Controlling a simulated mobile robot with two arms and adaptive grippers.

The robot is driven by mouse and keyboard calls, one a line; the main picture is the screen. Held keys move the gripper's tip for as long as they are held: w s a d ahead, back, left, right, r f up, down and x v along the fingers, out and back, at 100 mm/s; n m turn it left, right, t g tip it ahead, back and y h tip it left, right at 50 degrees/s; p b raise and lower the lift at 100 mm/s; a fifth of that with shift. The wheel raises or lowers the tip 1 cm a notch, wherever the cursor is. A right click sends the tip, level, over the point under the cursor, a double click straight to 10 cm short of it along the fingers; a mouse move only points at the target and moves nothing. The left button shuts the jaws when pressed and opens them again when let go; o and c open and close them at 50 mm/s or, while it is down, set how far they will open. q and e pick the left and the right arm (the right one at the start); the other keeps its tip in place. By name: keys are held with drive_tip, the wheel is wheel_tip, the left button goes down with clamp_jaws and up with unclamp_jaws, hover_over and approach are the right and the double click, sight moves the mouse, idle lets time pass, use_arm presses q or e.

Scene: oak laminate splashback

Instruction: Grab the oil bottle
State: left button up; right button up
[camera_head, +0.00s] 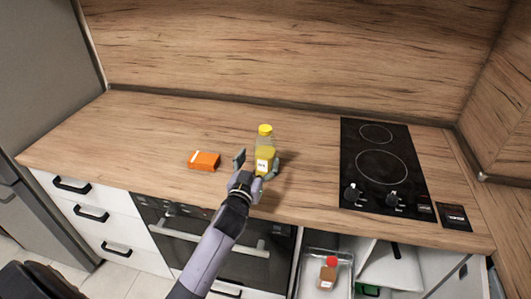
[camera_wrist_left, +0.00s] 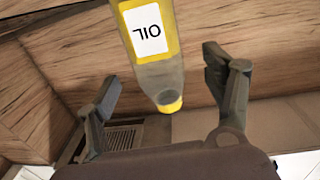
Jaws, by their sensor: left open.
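The oil bottle (camera_head: 265,141) stands upright on the oak counter. It is clear with yellow oil, a yellow cap and a white label. In the left wrist view the bottle (camera_wrist_left: 156,68) appears upside down, its label reading OIL. My left gripper (camera_head: 258,161) is open at the bottle, with one finger on the left of it and the other by its right side. In the wrist view the bottle shows between and beyond the two fingers; I cannot tell whether either touches it. My right gripper is not in view.
An orange box (camera_head: 204,160) lies on the counter (camera_head: 130,135) left of the bottle. A black cooktop (camera_head: 382,165) is to the right. Below, an open drawer (camera_head: 312,259) holds a red-capped container (camera_head: 328,273). The counter between bottle and cooktop is clear.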

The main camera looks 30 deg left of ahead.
sight(262, 154)
use_arm(q)
drive_tip(key=shift+w+a, duration=0.1)
drive_tip(key=shift+w, duration=0.4)
drive_tip(key=w, duration=0.1)
drive_tip(key=w+p, duration=0.1)
drive_tip(key=w, duration=0.2)
drive_tip(key=shift+w+a+r+p, duration=0.2)
drive_tip(key=shift+a+p, duration=0.05)
drive_tip(key=shift+p, duration=0.05)
drive_tip(key=shift+w+f, duration=0.1)
drive_tip(key=shift+w, duration=0.2)
drive_tip(key=shift+s, duration=0.1)
drive_tip(key=shift+c, duration=0.7)
drive_tip(key=c, duration=1.6)
clamp_jaws()
